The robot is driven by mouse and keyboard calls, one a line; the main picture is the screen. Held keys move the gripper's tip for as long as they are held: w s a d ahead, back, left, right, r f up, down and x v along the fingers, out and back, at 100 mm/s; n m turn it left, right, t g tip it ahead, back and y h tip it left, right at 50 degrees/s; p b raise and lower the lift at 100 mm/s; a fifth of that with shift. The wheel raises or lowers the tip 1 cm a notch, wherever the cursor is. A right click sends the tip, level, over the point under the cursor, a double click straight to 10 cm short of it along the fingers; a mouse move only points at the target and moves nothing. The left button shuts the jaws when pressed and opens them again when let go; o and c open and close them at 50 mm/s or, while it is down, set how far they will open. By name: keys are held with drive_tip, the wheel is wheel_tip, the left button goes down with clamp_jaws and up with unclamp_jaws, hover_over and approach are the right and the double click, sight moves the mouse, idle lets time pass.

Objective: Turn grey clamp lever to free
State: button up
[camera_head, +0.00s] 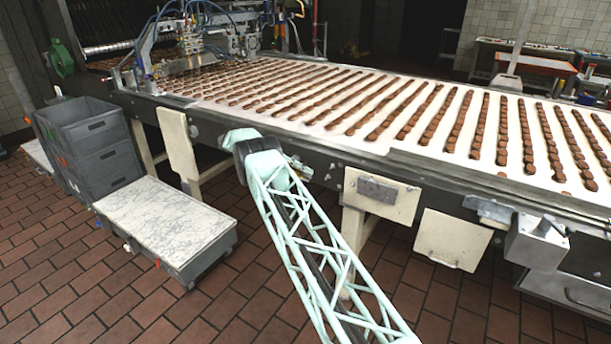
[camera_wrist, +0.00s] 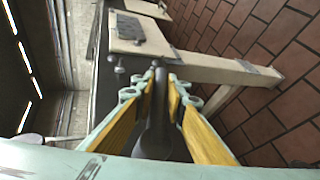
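A dark grey lever (camera_wrist: 155,135), which looks like the clamp lever, runs lengthwise between the fingers of my gripper (camera_wrist: 163,88) in the wrist view. The yellow finger pads flank it closely on both sides. I cannot tell whether both pads touch it. In the head view my gripper (camera_head: 298,168) is at the conveyor's front side rail, just right of my pale green arm's wrist. The lever is too small or hidden to make out there.
The conveyor (camera_head: 420,158) carries rows of brown biscuits. Cream panels (camera_head: 380,196) and legs stand below its rail. Grey crates (camera_head: 95,135) and a white-topped low platform (camera_head: 160,215) are at left. A grey box (camera_head: 537,243) juts out at right. The tiled floor in front is open.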

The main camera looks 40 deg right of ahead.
drive_tip(key=o, duration=0.4)
drive_tip(key=shift+r, duration=0.1)
